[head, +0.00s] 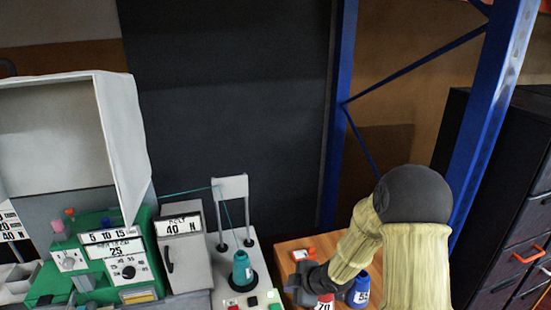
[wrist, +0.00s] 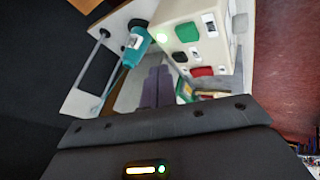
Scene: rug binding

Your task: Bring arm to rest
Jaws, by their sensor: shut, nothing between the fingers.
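My arm, in a cream ribbed sleeve with a dark rounded elbow, is bent at the right of the head view. Its dark wrist reaches down and left, over the orange wooden top (head: 292,245). In the wrist view my gripper (wrist: 157,72) shows as two greyish-purple fingers side by side, shut with nothing between them. They point toward the machine's control box (wrist: 190,45) with green and red buttons. Whether they touch anything is hard to tell. In the head view the fingertips are hard to make out.
A teal thread cone (head: 241,272) stands under a white thread stand (head: 232,190); the cone also shows in the wrist view (wrist: 137,45). Red (head: 325,301) and blue (head: 359,292) numbered spools sit close to my wrist. A blue rack post (head: 338,120) and dark drawers (head: 515,230) stand right.

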